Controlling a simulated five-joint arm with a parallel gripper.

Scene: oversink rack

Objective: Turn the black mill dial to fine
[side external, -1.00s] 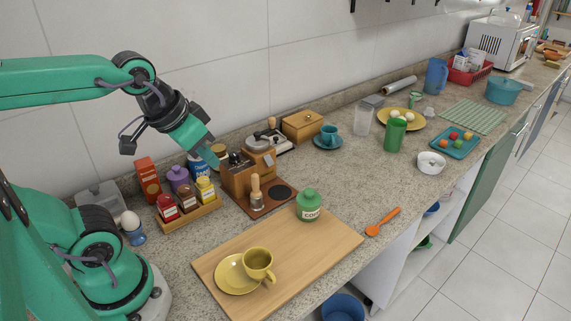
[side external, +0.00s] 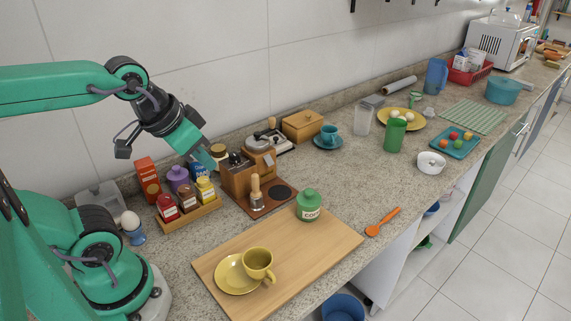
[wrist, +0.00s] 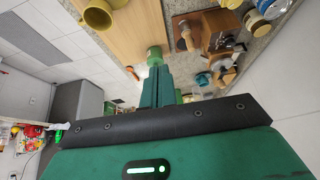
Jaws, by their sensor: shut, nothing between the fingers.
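My gripper (side external: 208,166) is shut and empty, tilted down to the right, left of the holder and above the spice jars. It looks apart from the mill. In the wrist view the shut fingers (wrist: 160,72) point toward the counter, with the mill group (wrist: 222,62) to their right.
A spice rack (side external: 190,213) with several jars lies below my gripper. A wooden-handled tamper (side external: 256,192) stands on the board before the mill. A green canister (side external: 309,205) and a yellow cup (side external: 258,262) stand on the cutting board (side external: 322,243). The wall is close behind.

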